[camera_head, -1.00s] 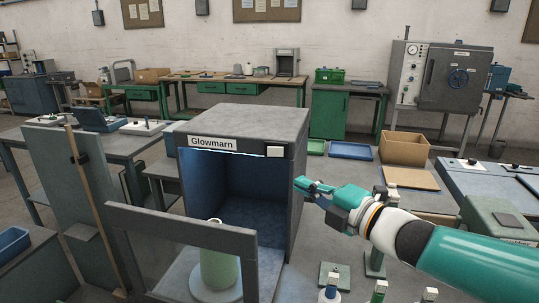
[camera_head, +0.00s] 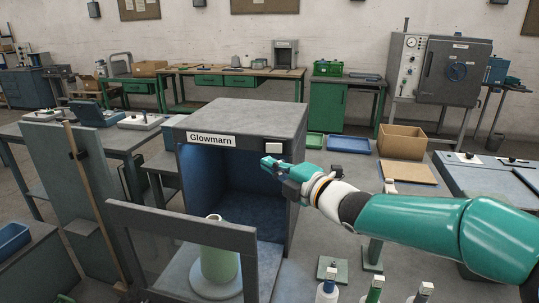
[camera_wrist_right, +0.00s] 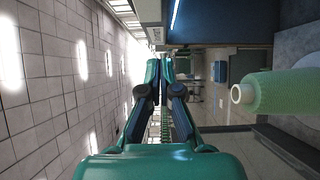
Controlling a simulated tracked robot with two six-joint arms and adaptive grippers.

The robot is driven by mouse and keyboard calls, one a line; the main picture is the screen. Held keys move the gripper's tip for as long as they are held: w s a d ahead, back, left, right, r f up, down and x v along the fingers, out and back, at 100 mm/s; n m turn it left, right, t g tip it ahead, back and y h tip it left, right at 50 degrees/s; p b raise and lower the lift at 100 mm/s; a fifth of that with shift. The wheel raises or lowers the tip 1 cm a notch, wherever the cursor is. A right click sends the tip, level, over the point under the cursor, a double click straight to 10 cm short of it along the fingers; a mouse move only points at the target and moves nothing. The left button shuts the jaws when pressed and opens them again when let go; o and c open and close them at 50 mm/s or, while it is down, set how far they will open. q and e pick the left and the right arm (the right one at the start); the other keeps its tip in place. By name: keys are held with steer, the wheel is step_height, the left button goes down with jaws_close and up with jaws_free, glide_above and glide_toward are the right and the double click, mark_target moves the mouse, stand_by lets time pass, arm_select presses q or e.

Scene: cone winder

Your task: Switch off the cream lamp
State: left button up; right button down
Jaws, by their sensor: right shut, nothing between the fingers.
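A grey box labelled Glowmarn (camera_head: 247,112) stands on the table with its front open and a bluish glow inside. A small cream block (camera_head: 273,148), perhaps the lamp's switch, sits at the right end of its front top edge. A lit strip (camera_wrist_right: 176,15) shows in the right wrist view. My right gripper (camera_head: 267,163) is shut and empty just below the cream block; I cannot tell whether it touches. It also shows in the right wrist view (camera_wrist_right: 159,62). My left gripper is not in view.
A green cone (camera_head: 219,255) stands at the box's opening, behind a framed clear panel (camera_head: 182,230). It also shows in the right wrist view (camera_wrist_right: 285,93). Small bottles (camera_head: 373,291) stand at the front right. A cardboard box (camera_head: 402,139) and a blue tray (camera_head: 348,144) lie behind.

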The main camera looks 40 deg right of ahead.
mark_target(274, 148)
steer(key=w+d+p, duration=0.1)
steer(key=w+d, duration=0.1)
steer(key=w, duration=0.1)
steer(key=shift+w+d+p, duration=0.2)
steer(key=shift+d+p, duration=0.05)
steer(key=shift+p, duration=0.15)
